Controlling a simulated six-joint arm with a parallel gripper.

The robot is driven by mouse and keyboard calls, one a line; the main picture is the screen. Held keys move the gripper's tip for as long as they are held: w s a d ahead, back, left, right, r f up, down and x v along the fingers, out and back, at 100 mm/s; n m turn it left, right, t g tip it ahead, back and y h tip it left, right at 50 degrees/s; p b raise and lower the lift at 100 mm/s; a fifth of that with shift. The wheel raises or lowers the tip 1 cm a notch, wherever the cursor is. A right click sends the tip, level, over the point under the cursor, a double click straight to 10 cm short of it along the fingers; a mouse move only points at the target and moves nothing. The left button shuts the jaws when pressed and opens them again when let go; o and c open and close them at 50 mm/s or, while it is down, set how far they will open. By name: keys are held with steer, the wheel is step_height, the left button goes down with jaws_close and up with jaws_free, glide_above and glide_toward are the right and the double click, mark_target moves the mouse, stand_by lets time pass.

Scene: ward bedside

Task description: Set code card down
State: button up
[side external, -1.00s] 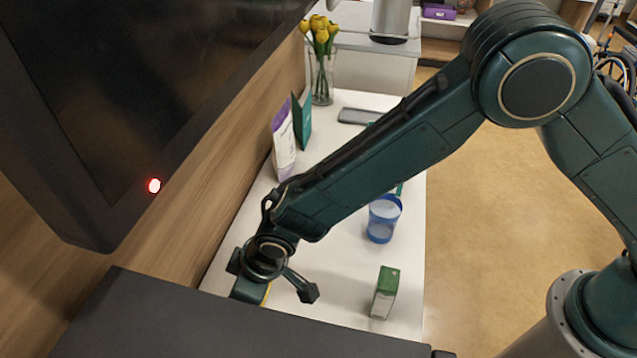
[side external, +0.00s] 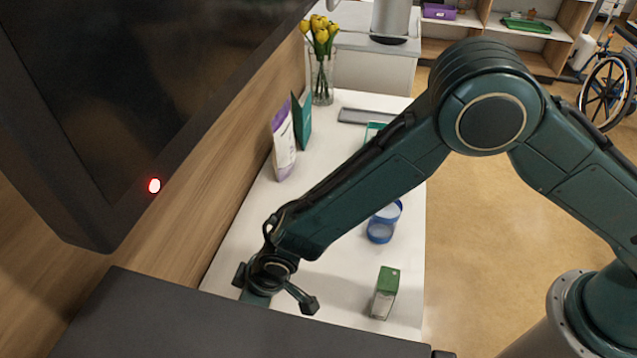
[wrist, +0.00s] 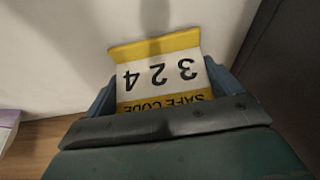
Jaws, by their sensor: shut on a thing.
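The code card (wrist: 158,72) is white with yellow bands and reads "324" and "SAFE CODE", upside down in the wrist view. My gripper (wrist: 165,88) is shut on it, with a blue-grey finger at each side. In the side external view my gripper (side external: 258,298) is low over the near left end of the white table (side external: 335,255), partly behind a dark panel. The card is hidden in that view. A pale surface with a soft shadow lies behind the card; I cannot tell whether the card touches it.
A green-and-white box (side external: 385,293) and a blue cup (side external: 384,222) stand to the right on the table. A white-and-purple packet (side external: 283,145) and a vase of yellow flowers (side external: 321,75) stand farther back. The dark panel (side external: 200,320) crosses the front; a screen (side external: 110,110) hangs left.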

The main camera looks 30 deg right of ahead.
steer(key=o, duration=0.7)
steer(key=shift+f, duration=0.1)
steer(key=v, duration=1.2)
stand_by(0.3)
